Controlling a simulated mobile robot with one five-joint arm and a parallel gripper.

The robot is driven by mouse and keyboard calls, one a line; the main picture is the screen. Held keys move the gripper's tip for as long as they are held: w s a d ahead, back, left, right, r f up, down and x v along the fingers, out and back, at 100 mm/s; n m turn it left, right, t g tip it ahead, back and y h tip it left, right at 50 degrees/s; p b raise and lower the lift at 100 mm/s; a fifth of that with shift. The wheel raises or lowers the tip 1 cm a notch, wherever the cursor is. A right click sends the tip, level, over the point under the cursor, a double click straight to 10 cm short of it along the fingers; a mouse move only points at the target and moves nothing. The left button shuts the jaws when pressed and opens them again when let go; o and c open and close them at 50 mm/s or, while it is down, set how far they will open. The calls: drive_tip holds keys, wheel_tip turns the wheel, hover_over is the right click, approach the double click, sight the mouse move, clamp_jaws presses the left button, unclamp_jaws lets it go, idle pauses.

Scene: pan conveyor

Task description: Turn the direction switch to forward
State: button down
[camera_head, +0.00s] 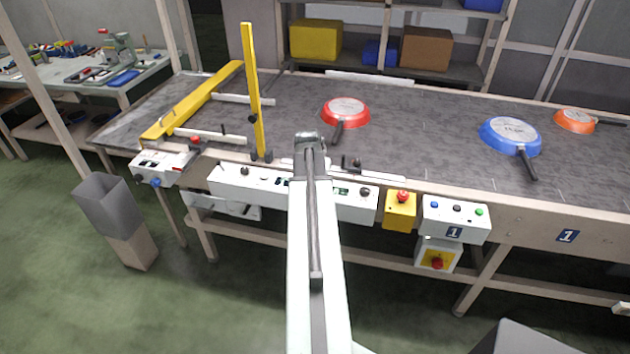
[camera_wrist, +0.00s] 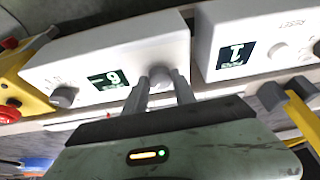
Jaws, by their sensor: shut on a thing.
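A grey knob (camera_wrist: 160,76) sits at the end of a white control box (camera_wrist: 120,50) in the wrist view. My gripper (camera_wrist: 161,84) has its two fingers on either side of this knob, shut on it. The knob's label and pointer are hidden or unreadable, so I cannot tell its setting or confirm that it is the direction switch. The same box carries a lit display (camera_wrist: 109,79) and a second dark knob (camera_wrist: 64,97). In the head view, my arm covers the middle of the white control panel (camera_head: 235,187), and my fingertips are hidden.
A yellow emergency-stop box (camera_head: 400,212) and a white button box (camera_head: 457,232) stand to the right. Another white box with a display (camera_wrist: 237,55) is close by in the wrist view.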

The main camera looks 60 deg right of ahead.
drive_tip(key=c, duration=1)
unclamp_jaws()
drive_tip(key=shift+r, duration=0.1)
drive_tip(key=p+v, duration=0.7)
drive_tip(key=shift+s+a+r, duration=0.1)
drive_tip(key=shift+a+r, duration=0.05)
drive_tip(key=shift+r, duration=0.15)
